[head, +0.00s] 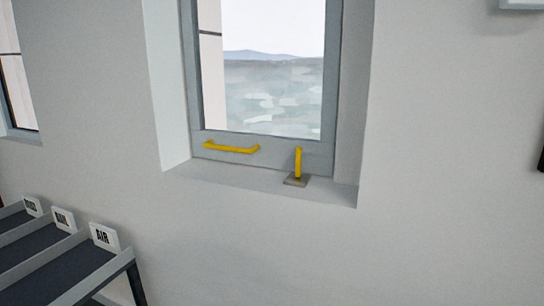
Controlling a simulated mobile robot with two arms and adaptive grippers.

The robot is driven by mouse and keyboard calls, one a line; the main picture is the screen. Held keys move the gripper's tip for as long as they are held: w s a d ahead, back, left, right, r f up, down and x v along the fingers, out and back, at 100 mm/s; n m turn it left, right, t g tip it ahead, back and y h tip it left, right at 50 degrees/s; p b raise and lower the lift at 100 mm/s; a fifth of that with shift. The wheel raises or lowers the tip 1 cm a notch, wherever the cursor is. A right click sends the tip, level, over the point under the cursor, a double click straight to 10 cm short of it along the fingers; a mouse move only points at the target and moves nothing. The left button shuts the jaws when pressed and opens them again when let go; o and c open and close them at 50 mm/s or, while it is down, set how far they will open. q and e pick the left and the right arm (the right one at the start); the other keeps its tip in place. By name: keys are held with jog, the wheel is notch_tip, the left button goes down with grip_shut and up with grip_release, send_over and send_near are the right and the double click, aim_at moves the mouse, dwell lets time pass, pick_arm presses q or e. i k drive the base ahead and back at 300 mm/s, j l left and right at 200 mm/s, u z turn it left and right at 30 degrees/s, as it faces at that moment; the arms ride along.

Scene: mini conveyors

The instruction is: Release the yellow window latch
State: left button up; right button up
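The yellow window latch (298,162) stands upright on a small grey base (297,180) at the bottom right of the window, by the sill. A yellow horizontal handle (231,149) is fixed on the lower window frame (262,147) to the left of the latch. The window looks closed in its recess. Neither of my grippers shows in the head view.
The window sill (240,180) is bare around the latch base. Sloping conveyors (62,268) with white label signs, one reading AIR (103,237), stand at the lower left. The white wall (260,250) below the window is clear.

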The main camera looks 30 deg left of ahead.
aim_at(298, 151)
jog(key=j+z, duration=0.1)
jog(key=j, duration=0.45)
jog(key=k+j, duration=0.1)
jog(key=j, duration=0.4)
jog(key=j+z, duration=0.15)
jog(key=j, duration=0.4)
jog(key=k+j+z, duration=0.1)
jog(key=j, duration=0.4)
jog(key=k, duration=0.05)
